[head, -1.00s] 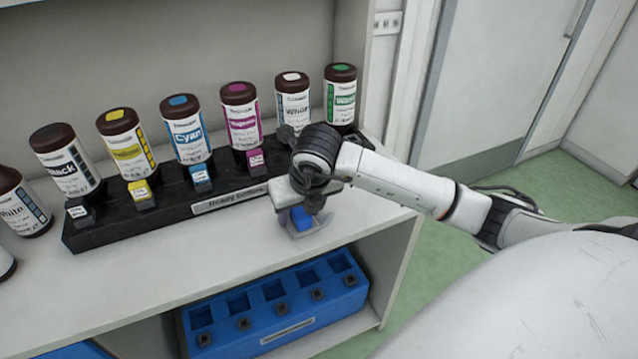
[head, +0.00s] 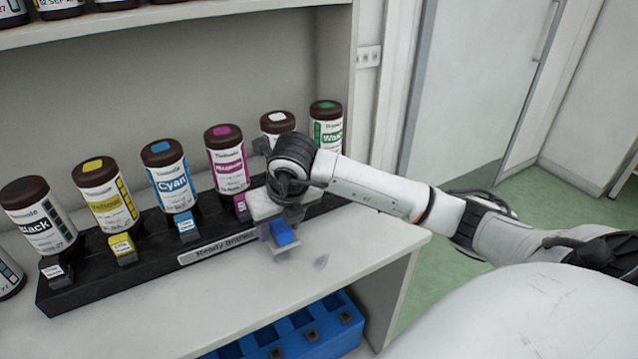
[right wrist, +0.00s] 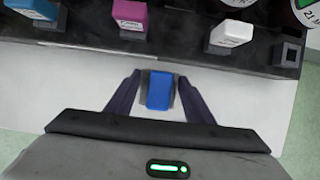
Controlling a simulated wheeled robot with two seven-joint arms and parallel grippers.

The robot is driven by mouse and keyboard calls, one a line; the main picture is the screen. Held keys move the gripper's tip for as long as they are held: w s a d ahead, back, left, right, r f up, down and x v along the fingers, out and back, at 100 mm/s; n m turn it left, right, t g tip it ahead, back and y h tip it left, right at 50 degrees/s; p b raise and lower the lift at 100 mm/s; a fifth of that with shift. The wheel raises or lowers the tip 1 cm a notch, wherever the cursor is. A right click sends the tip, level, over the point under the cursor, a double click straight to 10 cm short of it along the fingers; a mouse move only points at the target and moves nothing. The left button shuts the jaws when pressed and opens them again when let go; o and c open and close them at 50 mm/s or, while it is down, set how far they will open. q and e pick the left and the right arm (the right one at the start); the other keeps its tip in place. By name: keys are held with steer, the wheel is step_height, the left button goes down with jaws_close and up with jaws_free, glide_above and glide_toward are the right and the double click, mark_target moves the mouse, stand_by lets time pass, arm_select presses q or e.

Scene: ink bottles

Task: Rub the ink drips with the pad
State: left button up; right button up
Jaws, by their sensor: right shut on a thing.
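My right gripper (head: 280,244) is shut on the pad, a block with a blue top (head: 285,233) and a grey base. It holds the pad at the counter surface, in front of the bottle rack. In the right wrist view the pad (right wrist: 160,91) sits between the dark fingers of the gripper (right wrist: 160,80). My left gripper is not in view.
A black rack (head: 150,262) with several ink bottles, such as the cyan one (head: 172,178), runs along the counter behind the pad. My right arm partly hides its right end. A blue crate (head: 335,308) is on the shelf below. The counter's front right is clear.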

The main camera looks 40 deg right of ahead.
steer(key=shift+w+r+p, duration=0.1)
steer(key=shift+r+p, duration=0.35)
steer(key=shift+r, duration=0.5)
steer(key=shift+r+p, duration=0.9)
steer(key=shift+r, duration=0.65)
